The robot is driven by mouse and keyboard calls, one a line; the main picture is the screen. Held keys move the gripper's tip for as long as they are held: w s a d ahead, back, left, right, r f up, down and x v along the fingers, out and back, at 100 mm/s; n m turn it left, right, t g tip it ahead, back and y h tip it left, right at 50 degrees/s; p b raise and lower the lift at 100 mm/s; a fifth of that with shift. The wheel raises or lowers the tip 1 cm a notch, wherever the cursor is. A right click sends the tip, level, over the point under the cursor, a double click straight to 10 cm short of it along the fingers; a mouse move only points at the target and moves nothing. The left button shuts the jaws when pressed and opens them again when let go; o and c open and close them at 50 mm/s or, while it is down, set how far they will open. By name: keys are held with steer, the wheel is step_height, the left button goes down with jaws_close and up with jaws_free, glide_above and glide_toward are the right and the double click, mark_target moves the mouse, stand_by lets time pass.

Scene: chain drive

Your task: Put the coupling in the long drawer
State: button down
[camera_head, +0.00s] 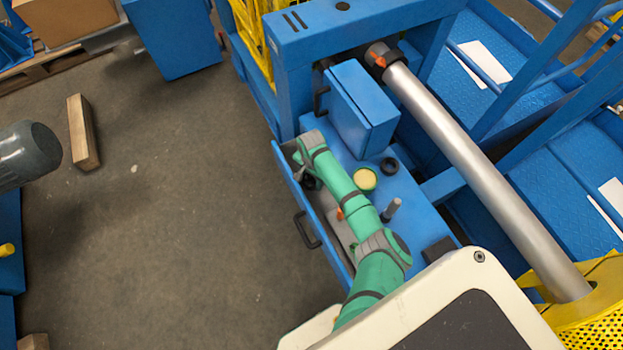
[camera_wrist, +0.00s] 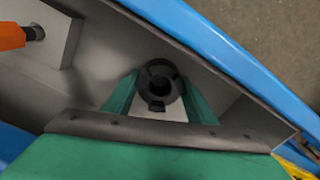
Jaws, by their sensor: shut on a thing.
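The coupling (camera_wrist: 158,73) is a small dark round part with a hole through it, seen end-on in the wrist view. My gripper (camera_wrist: 160,95) is shut on it, with a green finger on each side. The long drawer (camera_head: 317,238) is pulled open along the left side of the blue bench. In the head view my gripper (camera_head: 311,181) is at the drawer's far part, with the coupling partly hidden by my arm. The drawer's grey inside (camera_wrist: 95,75) surrounds the coupling in the wrist view; whether it touches the floor I cannot tell.
An orange-handled tool (camera_wrist: 12,36) lies in the drawer. On the bench top are a yellow-topped round tin (camera_head: 364,180), a black ring (camera_head: 389,166) and an upright grey pin (camera_head: 391,209). A blue box (camera_head: 350,106) stands behind. Bare floor (camera_head: 190,230) lies left of the drawer.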

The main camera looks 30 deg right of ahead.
steer(key=c, duration=0.8)
jaws_free()
steer(key=shift+f, duration=0.1)
step_height(320, 180, up, 12)
